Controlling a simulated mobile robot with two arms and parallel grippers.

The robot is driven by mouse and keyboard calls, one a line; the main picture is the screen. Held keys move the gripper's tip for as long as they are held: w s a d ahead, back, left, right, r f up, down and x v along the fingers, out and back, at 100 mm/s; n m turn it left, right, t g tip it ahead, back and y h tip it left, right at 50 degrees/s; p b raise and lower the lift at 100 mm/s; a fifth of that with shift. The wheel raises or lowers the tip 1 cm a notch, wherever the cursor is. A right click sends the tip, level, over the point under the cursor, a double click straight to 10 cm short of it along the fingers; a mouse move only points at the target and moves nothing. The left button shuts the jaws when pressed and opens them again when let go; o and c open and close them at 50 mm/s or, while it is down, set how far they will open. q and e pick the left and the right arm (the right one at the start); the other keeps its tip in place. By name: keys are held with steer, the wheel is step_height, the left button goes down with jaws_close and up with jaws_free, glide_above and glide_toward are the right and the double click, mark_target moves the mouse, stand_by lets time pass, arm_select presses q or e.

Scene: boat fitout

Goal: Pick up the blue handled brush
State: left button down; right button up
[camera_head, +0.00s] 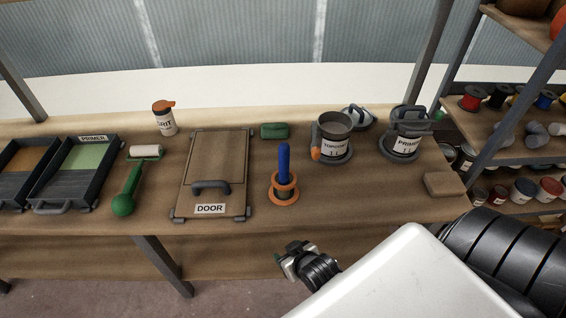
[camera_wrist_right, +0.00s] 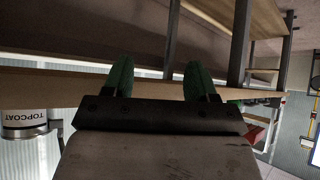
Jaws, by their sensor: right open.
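The blue handled brush (camera_head: 284,160) stands upright in an orange ring holder (camera_head: 284,190) near the middle of the bench, with its blue handle up. Its bristles are hidden in the holder. My right gripper (camera_head: 290,254) is in front of the bench's front edge, apart from the brush and nearer to me. In the right wrist view its two green fingertips (camera_wrist_right: 158,80) are spread apart with nothing between them. The brush does not show clearly in that view. My left gripper is in neither view.
Left of the brush is a panel labelled DOOR (camera_head: 214,150), then a green roller (camera_head: 124,203) and a PRIMER tray (camera_head: 93,157). Right are a TOPCOAT pot (camera_head: 333,147), a PRIMER pot (camera_head: 404,146) and a wooden block (camera_head: 444,184). A paint rack stands at far right.

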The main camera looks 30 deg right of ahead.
step_height(320, 180, up, 10)
steer(key=w+d+f+t+p, duration=0.1)
steer(key=w+d+t, duration=0.1)
steer(key=w+t, duration=0.1)
steer(key=m+t+h+p, duration=0.1)
steer(key=m+t+h, duration=0.15)
steer(key=t, duration=0.25)
glide_toward(286, 161)
steer(key=w+f, duration=0.1)
steer(key=w, duration=0.1)
steer(key=shift+t, duration=0.3)
steer(key=w, duration=0.3)
steer(key=w+p, duration=0.1)
steer(key=w, duration=0.1)
steer(key=shift+d+r, duration=0.15)
steer(key=shift+d, duration=0.1)
steer(key=shift+w, duration=0.45)
steer(key=w, duration=0.1)
steer(key=w+d+p, duration=0.1)
steer(key=w, duration=0.2)
steer(key=shift+w+d+p, duration=0.25)
steer(key=shift+p, duration=0.15)
steer(key=shift+w, duration=0.35)
steer(key=shift+s, duration=0.1)
steer(key=shift+c, duration=0.4)
steer(key=c, duration=1)
